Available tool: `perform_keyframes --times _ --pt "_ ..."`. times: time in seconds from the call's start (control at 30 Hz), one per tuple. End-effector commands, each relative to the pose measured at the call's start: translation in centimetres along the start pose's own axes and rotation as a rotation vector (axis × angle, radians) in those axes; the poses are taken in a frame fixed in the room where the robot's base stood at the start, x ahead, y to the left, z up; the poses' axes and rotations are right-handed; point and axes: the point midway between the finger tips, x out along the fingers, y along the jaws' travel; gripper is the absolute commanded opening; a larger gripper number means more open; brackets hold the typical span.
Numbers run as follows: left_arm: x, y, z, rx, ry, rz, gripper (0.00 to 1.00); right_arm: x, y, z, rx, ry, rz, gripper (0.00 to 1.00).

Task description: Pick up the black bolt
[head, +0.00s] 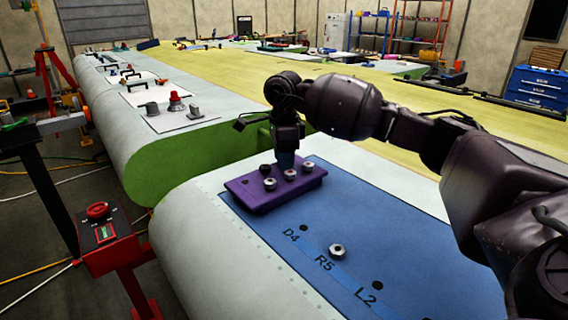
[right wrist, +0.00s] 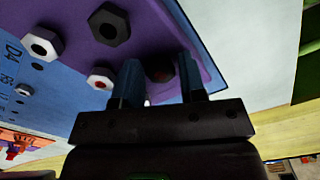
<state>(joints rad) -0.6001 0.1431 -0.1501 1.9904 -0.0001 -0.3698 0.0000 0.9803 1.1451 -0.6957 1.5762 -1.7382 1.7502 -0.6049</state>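A purple block (head: 250,196) on the blue panel carries several hex pieces. A pale one with a red centre (right wrist: 100,78) is beside the left finger. My right gripper (head: 287,165) points down over the block. Its fingers (right wrist: 160,85) are apart, with a dark reddish spot (right wrist: 160,72) beyond the gap, too dim to identify. My left gripper is not in view.
The blue panel (head: 400,260) has labels D4, R5, L2, dark holes and one loose silver piece (head: 337,250). A red control box (head: 105,235) stands at left. A green-sided wing section (head: 165,170) lies behind. The panel's right side is partly covered by my arm.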

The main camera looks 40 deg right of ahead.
Motion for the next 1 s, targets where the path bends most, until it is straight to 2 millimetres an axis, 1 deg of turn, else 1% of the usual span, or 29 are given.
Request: perform_keyframes --times 0.03,0.2,0.43,0.57,0.67,0.77,0.9,1.0 --pt "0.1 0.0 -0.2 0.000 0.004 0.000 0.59 0.0 0.0 0.0 0.000 0.000 0.000 0.30" --pt "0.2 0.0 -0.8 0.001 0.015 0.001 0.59 0.0 0.0 0.0 0.000 0.000 0.000 0.04" --pt "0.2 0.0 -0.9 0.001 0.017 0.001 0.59 -0.1 0.0 0.0 0.000 0.000 -0.001 0.04" --pt "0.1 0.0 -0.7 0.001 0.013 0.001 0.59 -0.9 -0.1 0.0 0.001 0.000 -0.002 0.04" --pt "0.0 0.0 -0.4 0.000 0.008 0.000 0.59 -2.3 -0.1 0.0 0.001 0.000 -0.004 0.04" --pt "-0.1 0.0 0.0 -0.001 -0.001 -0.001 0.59 -4.3 -0.1 0.0 0.002 -0.001 -0.005 0.04" --pt "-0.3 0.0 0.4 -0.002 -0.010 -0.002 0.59 -7.9 -0.1 0.0 0.001 -0.002 -0.006 0.04" --pt "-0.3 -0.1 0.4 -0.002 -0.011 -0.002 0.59 -10.6 -0.1 0.0 0.002 -0.002 -0.006 0.04"
